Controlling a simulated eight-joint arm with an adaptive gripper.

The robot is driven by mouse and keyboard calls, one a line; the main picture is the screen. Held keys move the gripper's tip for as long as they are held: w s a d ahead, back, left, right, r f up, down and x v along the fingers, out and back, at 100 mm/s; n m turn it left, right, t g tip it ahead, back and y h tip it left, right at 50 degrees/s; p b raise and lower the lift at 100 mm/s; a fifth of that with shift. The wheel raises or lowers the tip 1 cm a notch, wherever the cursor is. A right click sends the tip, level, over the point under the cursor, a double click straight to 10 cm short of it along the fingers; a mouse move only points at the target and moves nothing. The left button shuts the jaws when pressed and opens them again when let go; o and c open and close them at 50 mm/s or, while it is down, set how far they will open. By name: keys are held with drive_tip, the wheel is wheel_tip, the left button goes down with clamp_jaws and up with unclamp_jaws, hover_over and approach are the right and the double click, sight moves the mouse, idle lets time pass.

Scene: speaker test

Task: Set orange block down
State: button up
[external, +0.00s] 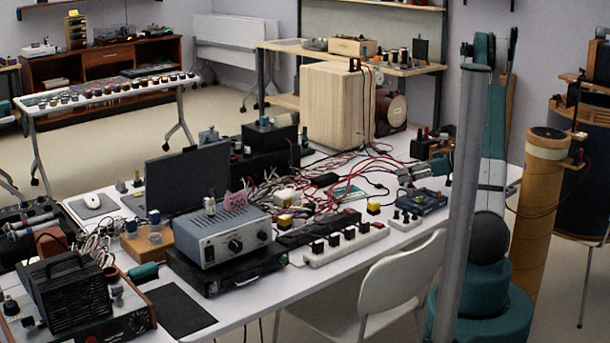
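No block that is clearly orange stands out in the external view. Two small yellow-orange blocks with dark parts lie on the white table: one (374,207) is right of the power strip's far end, the other (285,220) is beside the grey instrument. My arm rises at the right from a teal base. A small teal and dark part (437,168) juts left from behind the grey pole over the table's right end. It may be my gripper, but its fingers cannot be made out. I see nothing clearly held.
The white table (233,314) is crowded with a grey instrument (222,235), a laptop (188,178), tangled cables, a power strip (345,243) and a wooden speaker box (336,110). A white chair (405,270) stands at the front edge. A brown cylinder (540,210) stands right of my arm.

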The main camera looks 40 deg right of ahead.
drive_tip(key=shift+r, duration=0.2)
drive_tip(key=p+v, duration=0.2)
drive_tip(key=v, duration=1)
drive_tip(key=shift+p, duration=0.4)
idle(0.5)
drive_tip(key=w+a+r+m+g, duration=0.15)
drive_tip(key=a+r, duration=0.45)
drive_tip(key=a, duration=0.6)
drive_tip(key=w+a+r+g+h, duration=0.15)
drive_tip(key=a+r, duration=0.45)
drive_tip(key=a, duration=0.7)
drive_tip(key=w+a+r+m+g, duration=0.15)
drive_tip(key=a+r, duration=0.45)
drive_tip(key=a, duration=0.6)
drive_tip(key=s+a+r+g+h, duration=0.1)
drive_tip(key=s+a+r, duration=0.1)
drive_tip(key=s+a, duration=0.5)
drive_tip(key=s+a+r+g+h, duration=0.1)
drive_tip(key=s+a+r, duration=0.25)
drive_tip(key=a, duration=0.55)
drive_tip(key=s+a, duration=0.4)
drive_tip(key=s, duration=0.3)
drive_tip(key=s+a+f+m+t+h, duration=0.1)
drive_tip(key=s+a, duration=0.3)
drive_tip(key=s, duration=0.3)
drive_tip(key=shift+s+a+f, duration=0.15)
drive_tip(key=shift+s+a, duration=0.2)
drive_tip(key=shift+s, duration=0.05)
